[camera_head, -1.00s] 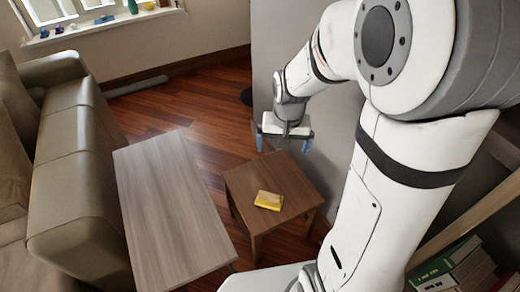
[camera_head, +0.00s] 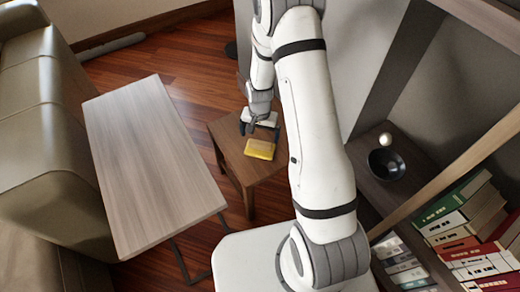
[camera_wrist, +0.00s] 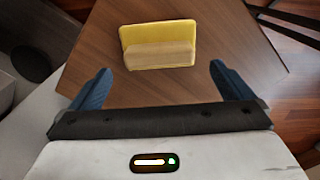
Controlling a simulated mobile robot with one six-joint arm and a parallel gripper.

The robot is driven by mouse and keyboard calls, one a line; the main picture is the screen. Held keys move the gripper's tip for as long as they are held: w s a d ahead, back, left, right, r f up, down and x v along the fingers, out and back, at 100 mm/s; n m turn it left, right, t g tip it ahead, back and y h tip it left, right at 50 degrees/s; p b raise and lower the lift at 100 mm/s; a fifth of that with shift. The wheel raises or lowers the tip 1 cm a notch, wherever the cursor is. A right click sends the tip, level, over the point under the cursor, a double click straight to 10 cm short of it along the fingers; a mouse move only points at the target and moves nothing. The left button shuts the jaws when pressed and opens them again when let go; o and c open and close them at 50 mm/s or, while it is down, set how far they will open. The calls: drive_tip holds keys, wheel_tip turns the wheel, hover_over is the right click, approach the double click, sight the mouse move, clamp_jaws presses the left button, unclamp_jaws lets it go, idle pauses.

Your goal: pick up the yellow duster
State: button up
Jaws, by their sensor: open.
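The yellow duster (camera_head: 260,149) lies on the small brown side table (camera_head: 232,160). In the wrist view the duster (camera_wrist: 158,45) shows a yellow body with a tan block along its near side, and it lies ahead of the fingertips, roughly centred between them. My gripper (camera_head: 260,129) is above the table, just beyond the duster in the head view. In the wrist view my gripper (camera_wrist: 160,80) has its two blue fingers spread wide with nothing between them. The duster and the fingers are apart.
A long grey-brown table (camera_head: 150,165) stands left of the side table, with a sofa (camera_head: 40,100) further left. At right are shelves with a dark bowl (camera_head: 386,164), a white ball (camera_head: 385,138) and several books (camera_head: 455,212). Wooden floor lies between the tables.

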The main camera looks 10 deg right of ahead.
sight(260, 142)
wheel_tip(260, 142, down, 6)
drive_tip(key=shift+s+r+b, duration=0.1)
drive_tip(key=shift+b, duration=0.75)
drive_tip(key=shift+c, duration=0.6)
drive_tip(key=shift+d, duration=0.1)
drive_tip(key=c, duration=0.9)
